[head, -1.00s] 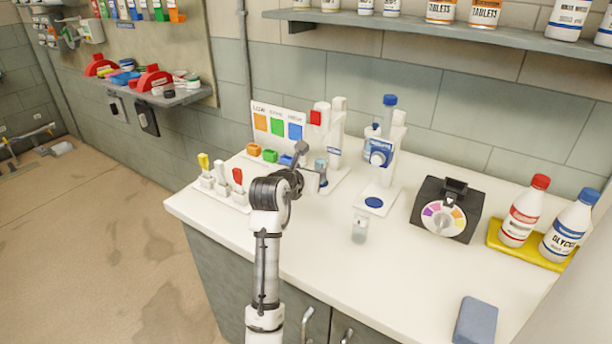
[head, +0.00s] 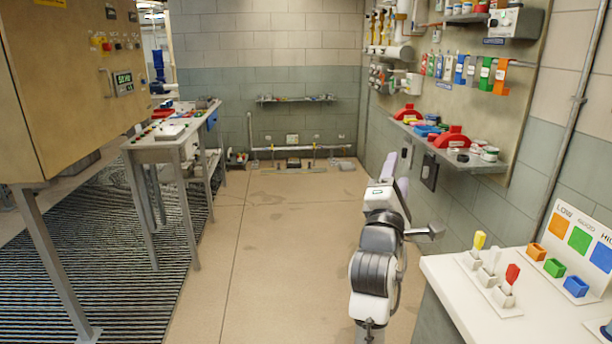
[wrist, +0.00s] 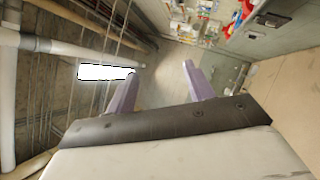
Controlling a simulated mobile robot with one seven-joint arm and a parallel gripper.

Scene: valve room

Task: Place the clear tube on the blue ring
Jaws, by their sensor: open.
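My gripper shows in the head view (head: 395,172), raised in front of the floor left of the white counter (head: 530,312). In the wrist view my gripper (wrist: 160,72) has its two purple fingers spread apart with nothing between them. The wrist camera looks toward the ceiling and upper walls.
A wall shelf (head: 455,150) stands behind. Open floor (head: 270,230) lies left of the arm, with a workbench (head: 170,140) beyond.

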